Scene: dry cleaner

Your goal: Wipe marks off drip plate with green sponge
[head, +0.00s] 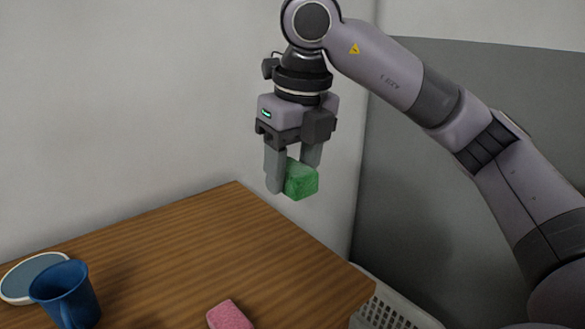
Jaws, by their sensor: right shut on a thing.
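My right gripper (292,174) is shut on the green sponge (302,183) and holds it in the air above the far part of the wooden table. A round, shallow plate (22,281), blue-grey with a pale rim, lies at the left edge of the view and seems to be the drip plate. The blue cup in front of it hides part of it, and I cannot make out any marks on it. The sponge is well apart from the plate, up and to the right. My left gripper is not in view.
A blue cup (68,292) stands at the plate's near right side. A pink sponge (229,316) lies at the bottom middle. The wooden table (190,240) is clear at its far part. A pale perforated basket (385,310) sits beyond its right edge, below a grey panel.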

